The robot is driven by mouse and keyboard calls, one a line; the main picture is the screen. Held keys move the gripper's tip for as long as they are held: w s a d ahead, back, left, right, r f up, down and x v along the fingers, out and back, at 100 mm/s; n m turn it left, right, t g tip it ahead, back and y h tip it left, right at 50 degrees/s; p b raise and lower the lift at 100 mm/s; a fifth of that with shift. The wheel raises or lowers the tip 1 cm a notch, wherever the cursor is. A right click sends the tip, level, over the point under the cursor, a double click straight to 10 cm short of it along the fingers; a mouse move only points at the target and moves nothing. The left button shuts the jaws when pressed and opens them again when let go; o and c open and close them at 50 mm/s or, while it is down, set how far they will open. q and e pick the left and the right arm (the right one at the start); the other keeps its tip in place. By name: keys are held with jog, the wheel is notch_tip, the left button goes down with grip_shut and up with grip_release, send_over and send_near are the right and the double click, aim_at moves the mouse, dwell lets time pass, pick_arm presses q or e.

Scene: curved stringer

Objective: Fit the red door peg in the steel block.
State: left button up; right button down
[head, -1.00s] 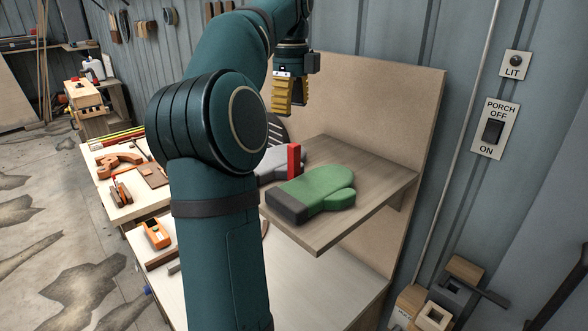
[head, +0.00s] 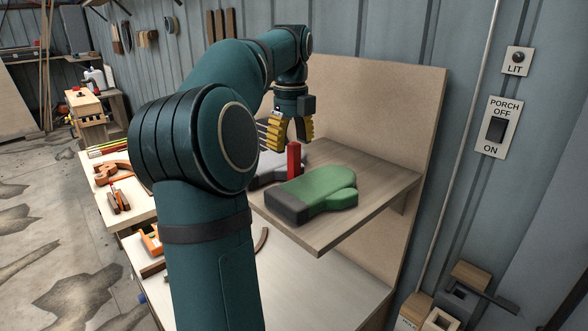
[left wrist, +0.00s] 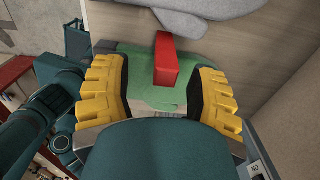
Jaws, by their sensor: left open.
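The red peg (head: 294,160) stands upright on the wooden shelf, close behind the green mitt. My left gripper (head: 290,140) is open, with its yellow fingers pointing down around the top of the peg. In the left wrist view the red peg (left wrist: 166,62) shows between the two yellow fingers (left wrist: 158,78), with a gap on each side. It is not held. A dark grey block (head: 447,302) sits among wooden blocks at the bottom right; I cannot tell for sure that it is the steel block. My right gripper is not in view.
The green mitt (head: 313,194) lies right in front of the peg, and a grey mitt-like thing (left wrist: 190,16) lies behind. The shelf (head: 376,187) has a board at its back. A workbench with tools (head: 118,200) is at the left. The shelf's right part is clear.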

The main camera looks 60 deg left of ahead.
aim_at(295, 161)
pick_arm(q)
jog(key=f, duration=0.1)
jog(key=f+b, duration=0.1)
jog(key=f, duration=0.2)
jog(key=shift+w+d+f, duration=0.25)
jog(key=shift+w+d, duration=0.05)
jog(key=shift+w, duration=0.05)
jog(key=shift+f, duration=0.35)
grip_shut()
